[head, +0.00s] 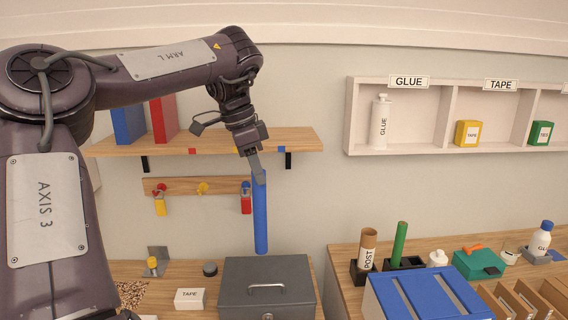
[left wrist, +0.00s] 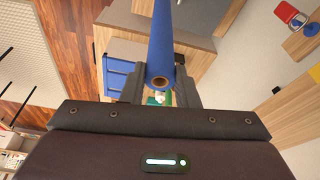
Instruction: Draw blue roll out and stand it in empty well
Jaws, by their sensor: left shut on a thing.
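A long blue roll (head: 260,215) hangs nearly upright from my left gripper (head: 258,172), which is shut on its upper end. In the left wrist view the blue roll (left wrist: 162,45) runs away from between the fingers of my left gripper (left wrist: 160,88), its hollow near end facing the camera. A green roll (head: 399,243) stands in a black holder (head: 408,263) on the right-hand desk. A brown tube marked POST (head: 367,250) stands in a dark holder beside it. The inside of the holders is largely hidden. My right gripper is out of view.
A grey lidded box (head: 267,288) sits below the blue roll. A wooden shelf (head: 290,139) and a peg rail with padlocks (head: 202,187) are close to my left arm. A blue-topped box (head: 425,294) stands in front of the holders. A gap separates the two desks.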

